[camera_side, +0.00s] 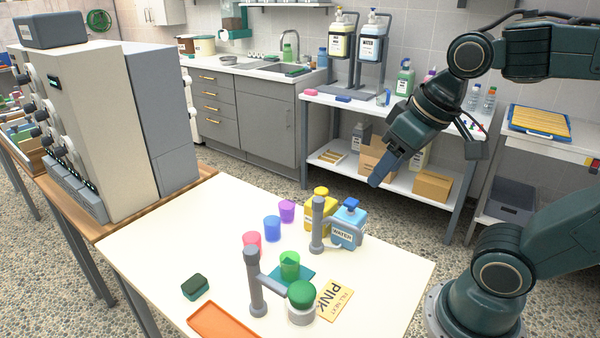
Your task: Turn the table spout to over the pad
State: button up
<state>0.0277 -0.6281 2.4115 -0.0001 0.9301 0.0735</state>
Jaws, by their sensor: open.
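I cannot tell for certain which is the table spout. The teal pad (305,277) lies between the posts, with a green cup (290,264) on it. My gripper (376,182) is open and empty, above and behind the table's right part, apart from everything on it.
Red (252,243), blue (272,229) and purple (287,211) cups stand left of the rear post, near a yellow bottle (319,208). A PINK card (335,300), a dark green sponge (195,286) and an orange tray (222,321) lie nearer the front. The table's left part is clear.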

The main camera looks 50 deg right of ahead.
jog(key=w+d+m+g, duration=0.2)
jog(key=w+d+m, duration=0.15)
jog(key=w, duration=0.55)
jog(key=m+g, duration=0.3)
jog(key=m, duration=0.1)
send_over(318, 199)
notch_tip(318, 199, down, 5)
jog(key=shift+r, duration=0.15)
notch_tip(318, 199, down, 14)
jog(key=shift+r, duration=0.1)
grip_shut()
